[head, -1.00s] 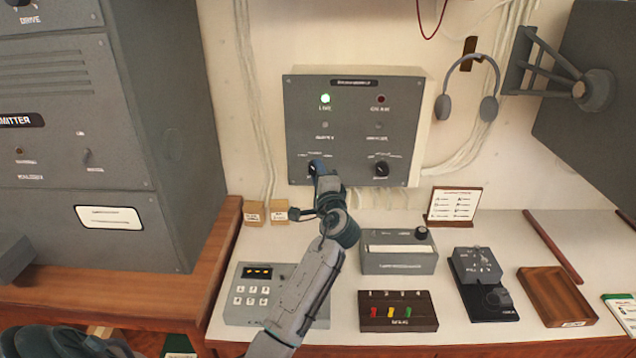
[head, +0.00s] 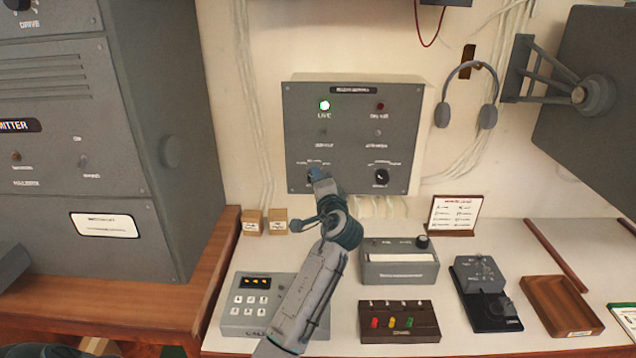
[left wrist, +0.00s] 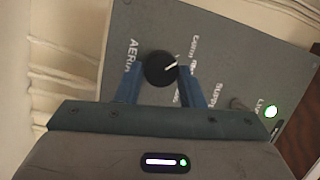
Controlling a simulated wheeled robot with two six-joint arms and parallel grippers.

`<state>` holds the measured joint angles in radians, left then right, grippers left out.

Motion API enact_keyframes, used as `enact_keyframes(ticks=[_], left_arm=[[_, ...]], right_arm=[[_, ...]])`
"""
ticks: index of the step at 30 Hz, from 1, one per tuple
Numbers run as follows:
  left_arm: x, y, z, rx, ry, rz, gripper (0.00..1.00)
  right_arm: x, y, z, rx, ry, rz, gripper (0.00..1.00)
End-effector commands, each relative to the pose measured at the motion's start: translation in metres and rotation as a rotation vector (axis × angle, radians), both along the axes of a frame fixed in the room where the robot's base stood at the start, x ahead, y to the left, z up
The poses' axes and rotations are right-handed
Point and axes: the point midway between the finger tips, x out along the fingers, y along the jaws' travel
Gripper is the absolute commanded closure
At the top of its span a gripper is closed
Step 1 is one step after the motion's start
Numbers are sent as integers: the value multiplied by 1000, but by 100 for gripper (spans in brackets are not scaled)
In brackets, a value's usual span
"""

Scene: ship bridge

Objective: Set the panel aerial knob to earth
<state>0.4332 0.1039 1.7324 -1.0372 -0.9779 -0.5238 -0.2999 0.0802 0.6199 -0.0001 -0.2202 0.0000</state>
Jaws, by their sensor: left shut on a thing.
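The grey wall panel (head: 353,135) carries a lit green lamp (head: 325,105) marked LIVE, a dark red lamp (head: 380,106) and two knobs along its bottom. My right gripper is not in view.
The lower right knob (head: 381,176) is close by on the same panel. Below, the desk holds a keypad box (head: 245,310), a grey box (head: 400,268), a brown block with coloured switches (head: 400,335) and a wooden tray (head: 558,305). Headphones (head: 466,95) hang at right.

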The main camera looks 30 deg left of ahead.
Motion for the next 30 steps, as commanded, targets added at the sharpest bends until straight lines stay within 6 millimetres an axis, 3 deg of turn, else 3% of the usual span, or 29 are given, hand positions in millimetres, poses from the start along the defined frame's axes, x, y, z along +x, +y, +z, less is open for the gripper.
enact_keyframes(ticks=[1,4,16,30], left_arm=[[-1,0,-5,-6,8,1,63],[0,0,-4,-4,6,1,43],[-5,-7,-4,-2,2,-2,43],[-62,-70,-8,-6,2,-1,43]], right_arm=[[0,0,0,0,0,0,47],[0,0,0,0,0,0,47],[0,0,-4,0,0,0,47],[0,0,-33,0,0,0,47]])
